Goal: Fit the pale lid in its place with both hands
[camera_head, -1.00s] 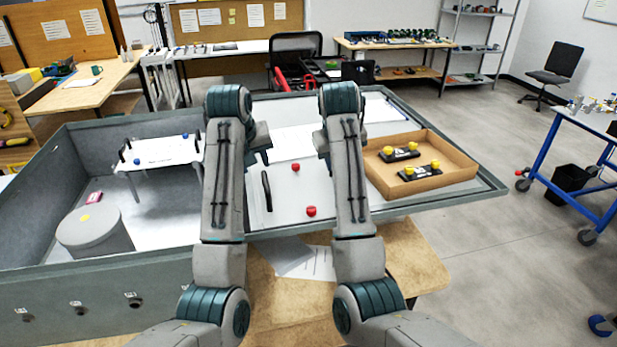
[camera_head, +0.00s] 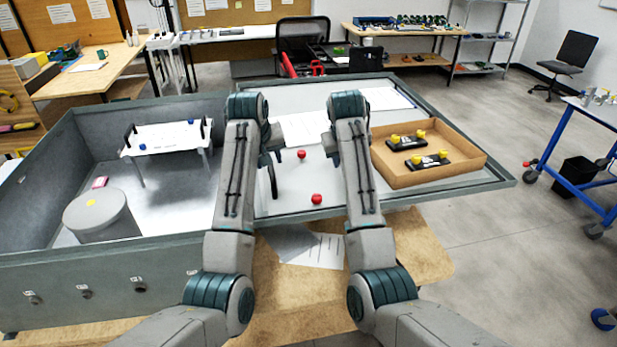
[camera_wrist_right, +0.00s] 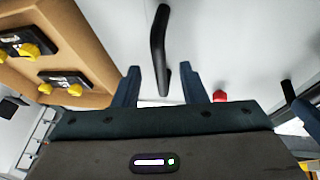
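The pale lid (camera_head: 283,191) is a flat white panel lying on the right part of the big grey case. Its left black handle (camera_head: 272,180) stands near my left gripper (camera_head: 274,150). That gripper is mostly hidden behind its arm, so its fingers cannot be judged. In the right wrist view my right gripper (camera_wrist_right: 159,68) is open, with a black handle (camera_wrist_right: 160,40) showing between its two fingers; contact cannot be seen. A second black handle (camera_wrist_right: 292,95) shows at the right edge. Two red knobs (camera_head: 316,199) stand out on the white area between the arms.
The grey case's open left compartment (camera_head: 60,180) holds a small white stand (camera_head: 165,140) and a round grey drum (camera_head: 100,216). A cardboard tray (camera_head: 480,165) with black, yellow-knobbed parts lies on the right. Loose sheets (camera_head: 305,246) lie on the wooden table in front.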

